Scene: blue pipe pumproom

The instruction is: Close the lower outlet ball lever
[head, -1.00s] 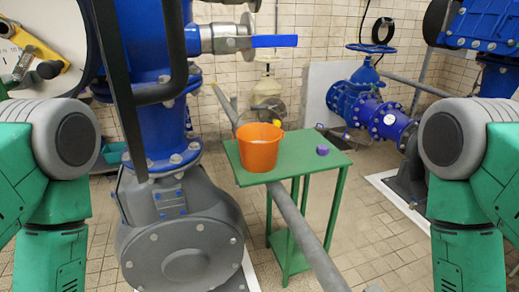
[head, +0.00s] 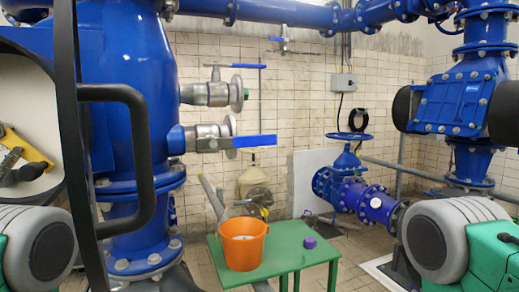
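The lower outlet ball lever (head: 252,142) is a blue flat handle pointing horizontally to the right. It lies along the lower metal outlet (head: 205,137), which sticks out to the right from the big blue pipe body (head: 130,105). A second metal outlet (head: 210,93) with a round flange is above it, with a thin blue handle (head: 238,66) over it. Neither of my grippers is in view. Only grey and green upper parts of my arms show at the lower left and lower right, well away from the lever.
A green table (head: 297,259) below the lever holds an orange bucket (head: 243,245) and a small purple object (head: 309,242). A blue valve with a handwheel (head: 348,136) stands behind to the right. A dark bent bar (head: 147,160) crosses the left foreground.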

